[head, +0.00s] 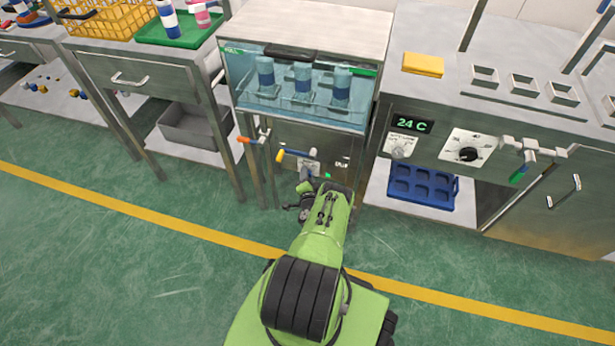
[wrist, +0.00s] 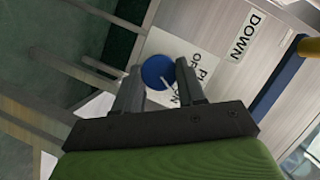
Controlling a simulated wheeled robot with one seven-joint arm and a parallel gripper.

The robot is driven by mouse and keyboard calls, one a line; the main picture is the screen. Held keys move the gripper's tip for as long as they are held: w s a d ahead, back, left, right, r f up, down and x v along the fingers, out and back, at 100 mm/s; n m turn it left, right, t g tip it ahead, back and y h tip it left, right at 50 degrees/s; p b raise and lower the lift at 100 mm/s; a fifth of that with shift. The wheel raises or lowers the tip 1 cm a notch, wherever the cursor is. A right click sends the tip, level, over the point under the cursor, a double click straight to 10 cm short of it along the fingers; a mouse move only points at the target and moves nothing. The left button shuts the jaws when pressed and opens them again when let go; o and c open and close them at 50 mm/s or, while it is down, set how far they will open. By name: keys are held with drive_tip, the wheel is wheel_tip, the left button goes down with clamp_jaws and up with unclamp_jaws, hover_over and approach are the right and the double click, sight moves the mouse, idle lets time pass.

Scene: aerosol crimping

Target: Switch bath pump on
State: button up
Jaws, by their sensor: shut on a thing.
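The pump switch is a round blue knob (wrist: 157,71) on a white plate lettered with PUMP, OFF and ON, partly covered by a finger. A white line on the knob points to the lower right in the wrist view, toward the ON lettering. My gripper (wrist: 160,80) has one finger on each side of the knob and is shut on it. In the head view my gripper (head: 307,186) is at the front panel below the bath (head: 300,92), and my wrist hides the knob. The bath has a clear front with several blue and white cans inside.
A yellow-handled lever (head: 294,154) and an orange-handled valve (head: 246,139) stick out close to my gripper. A small green patch (head: 327,175) shows on the panel. On the right is a bench with a 24 C display (head: 411,125) and a dial (head: 467,153). The floor in front is clear.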

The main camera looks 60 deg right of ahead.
idle(0.3)
drive_tip(key=o, duration=1.1)
drive_tip(key=shift+c, duration=0.2)
drive_tip(key=p+v, duration=0.1)
drive_tip(key=v, duration=1.4)
drive_tip(key=shift+s+a+p, duration=0.2)
drive_tip(key=shift+a+p, duration=0.15)
drive_tip(key=shift+p, duration=0.05)
drive_tip(key=shift+r, duration=0.15)
